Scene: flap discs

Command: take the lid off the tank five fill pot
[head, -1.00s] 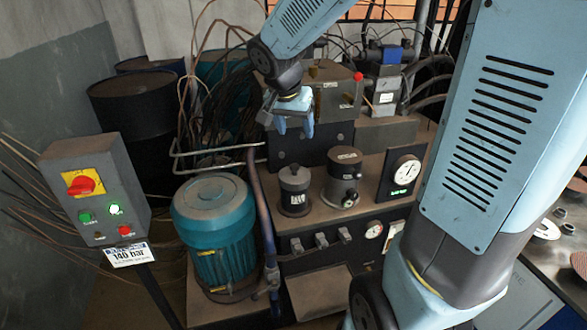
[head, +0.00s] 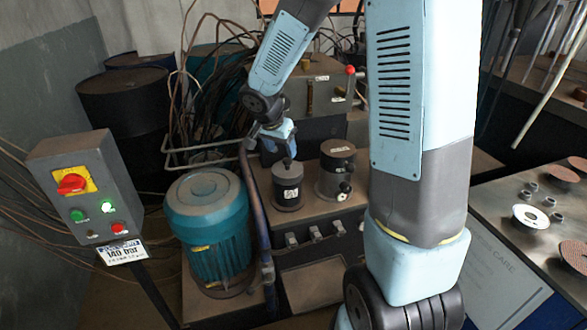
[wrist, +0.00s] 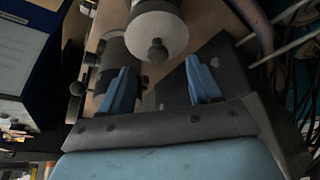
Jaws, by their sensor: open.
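Two dark grey cylindrical pots stand on the brown bench top. The left pot (head: 288,192) has a lighter grey lid (head: 287,169) with a small dark knob on top and a small label on its front. The right pot (head: 338,178) is a little larger and has dark fittings on its side. The labels are too small to read, so I cannot tell which is tank five. My gripper (head: 277,147) is open and empty, just behind and above the left pot. In the wrist view, the lid (wrist: 160,28) and knob (wrist: 158,50) lie just beyond my fingertips (wrist: 158,72), apart from them.
A teal motor (head: 210,225) and an upright pipe (head: 254,195) stand left of the pots. A control box (head: 85,185) is at far left. A valve block with a red knob (head: 350,70) stands behind. A table with discs (head: 531,216) is at right.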

